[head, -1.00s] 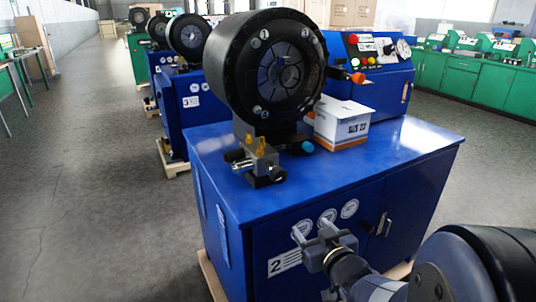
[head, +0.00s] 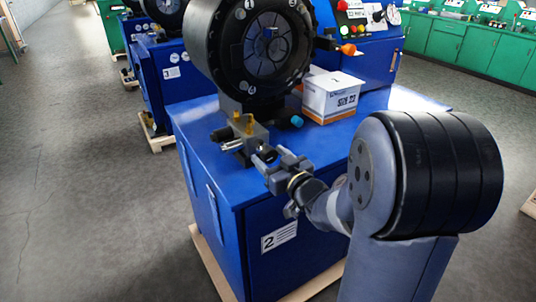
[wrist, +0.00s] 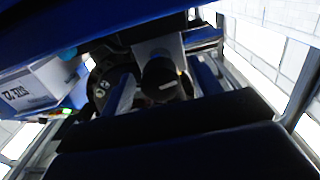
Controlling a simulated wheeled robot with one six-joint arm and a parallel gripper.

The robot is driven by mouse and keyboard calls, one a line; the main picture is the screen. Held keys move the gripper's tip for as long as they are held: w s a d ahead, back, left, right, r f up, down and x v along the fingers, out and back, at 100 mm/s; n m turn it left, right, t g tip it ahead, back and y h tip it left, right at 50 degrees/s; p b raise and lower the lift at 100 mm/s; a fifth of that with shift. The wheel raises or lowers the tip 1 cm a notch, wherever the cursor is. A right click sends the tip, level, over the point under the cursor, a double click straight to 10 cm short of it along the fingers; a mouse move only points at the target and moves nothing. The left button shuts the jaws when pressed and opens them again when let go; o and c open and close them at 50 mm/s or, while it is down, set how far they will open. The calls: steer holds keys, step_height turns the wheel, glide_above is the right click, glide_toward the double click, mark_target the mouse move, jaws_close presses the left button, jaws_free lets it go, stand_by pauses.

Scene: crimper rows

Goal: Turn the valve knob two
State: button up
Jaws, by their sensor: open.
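The valve block (head: 246,134) with brass fittings stands on the front top edge of the blue cabinet (head: 275,250), whose label reads 2. My gripper (head: 265,157) is at the front of this block, with its jaws apart. A dark round knob with a small pale mark (wrist: 161,80) shows in the wrist view, in front of my gripper and between its fingers. I cannot tell whether the fingers touch it. In the head view the gripper largely hides this knob.
A white box (head: 331,97) and a blue cap (head: 296,121) lie right of the valve block. The big black crimper head (head: 250,50) rises behind it. An orange knob (head: 347,49) sticks out at the control panel. Grey floor is clear at left.

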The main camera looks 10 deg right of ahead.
steer(key=shift+x, duration=0.85)
steer(key=shift+c, duration=0.2)
steer(key=c, duration=0.9)
steer(key=shift+f, duration=0.1)
steer(key=shift+c, duration=0.2)
